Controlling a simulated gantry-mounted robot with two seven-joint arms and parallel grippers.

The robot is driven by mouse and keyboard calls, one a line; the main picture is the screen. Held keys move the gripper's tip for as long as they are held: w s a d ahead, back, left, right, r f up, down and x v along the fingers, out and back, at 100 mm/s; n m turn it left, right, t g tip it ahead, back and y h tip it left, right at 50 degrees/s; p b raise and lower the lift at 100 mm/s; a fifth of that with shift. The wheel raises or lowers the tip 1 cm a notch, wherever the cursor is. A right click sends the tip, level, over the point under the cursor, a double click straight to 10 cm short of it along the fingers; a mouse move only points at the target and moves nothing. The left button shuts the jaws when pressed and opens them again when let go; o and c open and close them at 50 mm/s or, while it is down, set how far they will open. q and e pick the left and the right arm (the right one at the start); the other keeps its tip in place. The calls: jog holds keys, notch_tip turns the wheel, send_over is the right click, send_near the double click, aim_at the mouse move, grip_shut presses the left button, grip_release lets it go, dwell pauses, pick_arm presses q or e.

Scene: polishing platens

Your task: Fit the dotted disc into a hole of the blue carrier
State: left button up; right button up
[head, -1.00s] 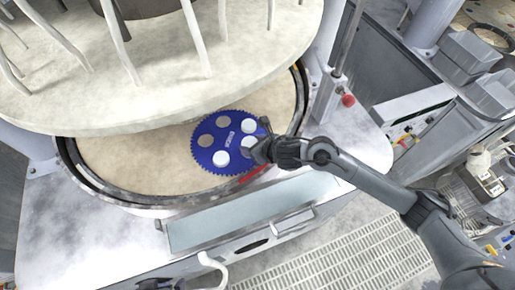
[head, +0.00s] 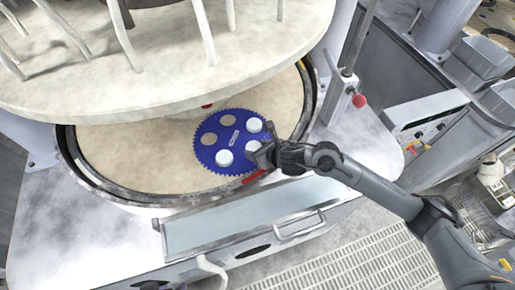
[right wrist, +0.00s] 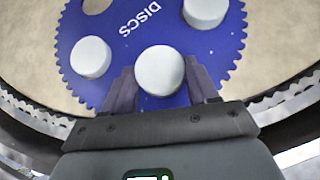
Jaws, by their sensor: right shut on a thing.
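The blue toothed carrier (head: 235,157) lies flat on the tan lower platen (head: 120,155). My right gripper (head: 262,153) is low over the carrier's right edge. It is shut on a white disc (right wrist: 159,72), one finger on each side, at the carrier's edge-side hole position. I cannot tell whether this disc is seated or just above the surface, and no dots show on it. Two other white discs (head: 254,125) (head: 224,158) sit in the carrier. Two holes (head: 228,120) (head: 208,139) show the tan platen through them. My left gripper is not in view.
The large upper platen (head: 200,85) overhangs the lower one behind the carrier. A dark rim (head: 125,199) surrounds the lower platen. A red strip (head: 254,176) lies near the rim beside my gripper. A post with a red knob (head: 359,101) stands at the right.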

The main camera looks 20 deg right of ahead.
jog(key=shift+f, duration=0.2)
dwell(0.3)
jog(key=o, duration=1.2)
jog(key=shift+c, duration=0.2)
jog(key=shift+f, duration=0.1)
jog(key=shift+d, duration=0.1)
